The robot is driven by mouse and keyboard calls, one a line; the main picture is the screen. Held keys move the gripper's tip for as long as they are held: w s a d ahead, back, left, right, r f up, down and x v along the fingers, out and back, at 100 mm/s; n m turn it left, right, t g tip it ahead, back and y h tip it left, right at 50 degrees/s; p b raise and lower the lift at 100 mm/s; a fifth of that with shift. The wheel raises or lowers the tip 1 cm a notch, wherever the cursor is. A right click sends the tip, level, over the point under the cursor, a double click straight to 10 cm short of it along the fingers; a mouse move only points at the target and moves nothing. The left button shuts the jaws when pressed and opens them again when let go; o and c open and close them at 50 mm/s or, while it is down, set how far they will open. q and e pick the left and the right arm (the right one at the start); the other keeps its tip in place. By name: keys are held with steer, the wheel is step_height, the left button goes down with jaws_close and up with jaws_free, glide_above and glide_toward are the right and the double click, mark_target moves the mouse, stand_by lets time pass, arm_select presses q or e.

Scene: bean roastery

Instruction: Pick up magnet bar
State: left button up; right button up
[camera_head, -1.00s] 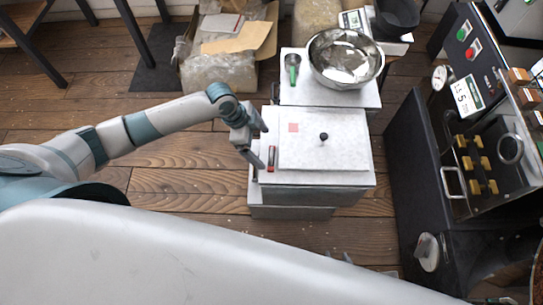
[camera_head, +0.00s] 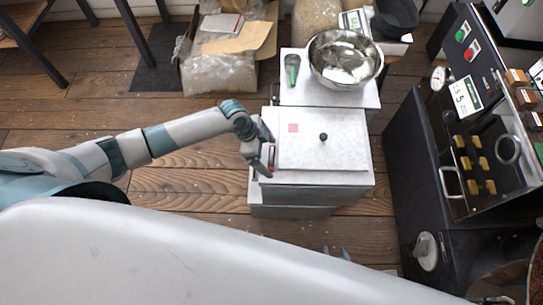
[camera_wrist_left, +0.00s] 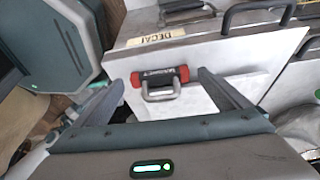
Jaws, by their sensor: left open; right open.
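The magnet bar (camera_wrist_left: 152,76) is a short red bar with a black label and a metal loop handle. Only the fingertips of my right gripper (camera_head: 335,252) show, apart and empty.
The white cabinet top (camera_head: 340,155) carries a lid with a dark knob (camera_head: 323,137). Behind it stand a steel bowl (camera_head: 345,60) and a green-handled scoop (camera_head: 292,70). A dark roasting machine (camera_head: 415,150) stands at right.

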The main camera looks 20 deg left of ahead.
mark_target(271, 152)
arm_select(q)
steer(key=shift+f, duration=0.1)
stand_by(0.4)
steer(key=c, duration=1.3)
steer(key=shift+r, duration=0.75)
step_height(271, 152, up, 2)
steer(key=shift+r, duration=0.15)
steer(key=s+d+r, duration=0.2)
steer(key=s, duration=0.1)
steer(key=s+d+r, duration=0.2)
steer(key=s+r, duration=0.1)
steer(key=s+d+r, duration=0.2)
steer(key=s, duration=0.2)
steer(key=shift+r+b, duration=0.15)
steer(key=shift+b, duration=0.2)
